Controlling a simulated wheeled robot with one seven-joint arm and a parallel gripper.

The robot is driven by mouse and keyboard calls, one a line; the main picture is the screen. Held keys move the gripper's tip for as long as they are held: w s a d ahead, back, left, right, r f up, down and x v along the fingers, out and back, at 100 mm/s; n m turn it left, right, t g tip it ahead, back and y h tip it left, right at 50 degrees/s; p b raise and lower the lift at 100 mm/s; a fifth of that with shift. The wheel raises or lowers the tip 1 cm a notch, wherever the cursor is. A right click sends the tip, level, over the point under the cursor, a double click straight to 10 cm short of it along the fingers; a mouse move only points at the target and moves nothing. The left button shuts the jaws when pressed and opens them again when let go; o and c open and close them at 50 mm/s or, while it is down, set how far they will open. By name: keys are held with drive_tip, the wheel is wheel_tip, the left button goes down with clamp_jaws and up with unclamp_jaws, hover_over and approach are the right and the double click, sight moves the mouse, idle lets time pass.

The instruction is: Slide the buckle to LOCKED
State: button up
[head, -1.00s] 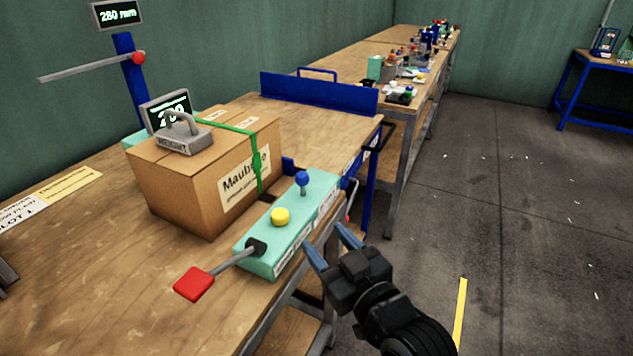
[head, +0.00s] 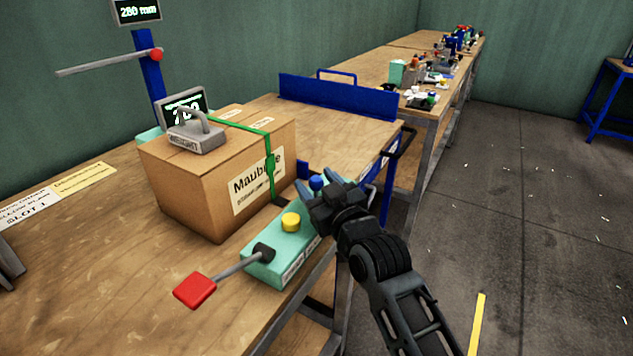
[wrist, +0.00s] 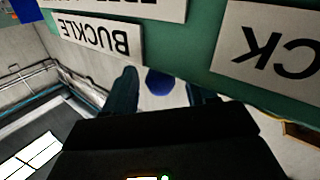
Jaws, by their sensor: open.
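A teal control box (head: 262,266) stands at the bench's front edge. On it are a blue ball knob (head: 316,183), a yellow button (head: 291,221) and a lever with a red pad (head: 194,291). My gripper (head: 318,186) is open, with its fingers at the blue knob. In the wrist view the blue knob (wrist: 160,82) shows between the two fingertips, apart from both as far as I can see. An upside-down label (wrist: 98,36) reads BUCKLE; another (wrist: 268,45) ends in CK.
The cardboard carton (head: 190,190) stands behind the control box with a grey weight (head: 195,137) on top. A blue barrier (head: 335,103) crosses the bench beyond. Open floor (head: 500,200) lies to the right.

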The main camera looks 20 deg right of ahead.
drive_tip(key=shift+w, duration=0.3)
clamp_jaws()
idle(0.4)
